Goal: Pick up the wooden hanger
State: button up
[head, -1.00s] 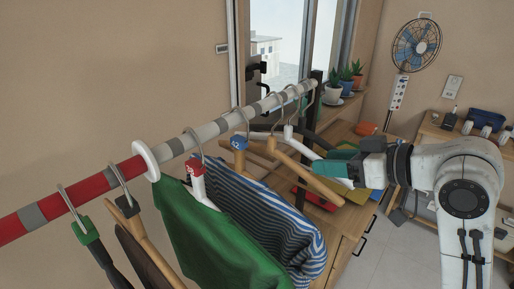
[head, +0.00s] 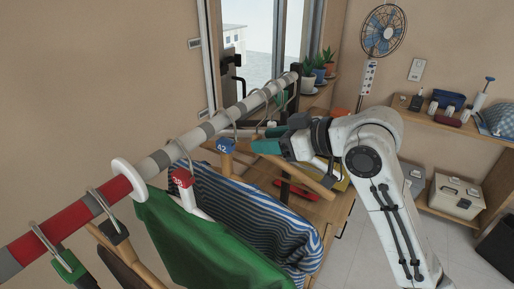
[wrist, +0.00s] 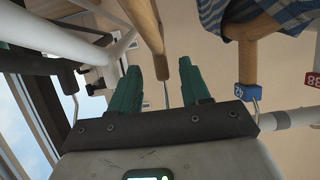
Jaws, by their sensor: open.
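The bare wooden hanger hangs on the rail; its sloping light-brown arm (head: 312,178) shows below my gripper in the head view. My gripper (head: 262,146) covers the hanger's neck and hook there. In the wrist view the wooden hanger (wrist: 147,22) runs down from the top edge to between the two green fingers of my gripper (wrist: 161,84). The fingers are open, with gaps visible around the wood. I cannot tell whether either finger touches it.
The striped rail (head: 205,130) runs diagonally. A blue-and-white striped shirt (head: 255,215) on a hanger with blue tag 42 (head: 225,146) hangs just left of my gripper. A green garment (head: 200,240) hangs nearer. A white hanger (wrist: 55,35) is close by in the wrist view.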

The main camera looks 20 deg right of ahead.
jog(key=shift+x, duration=1.6)
jog(key=shift+s, duration=0.1)
grip_shut()
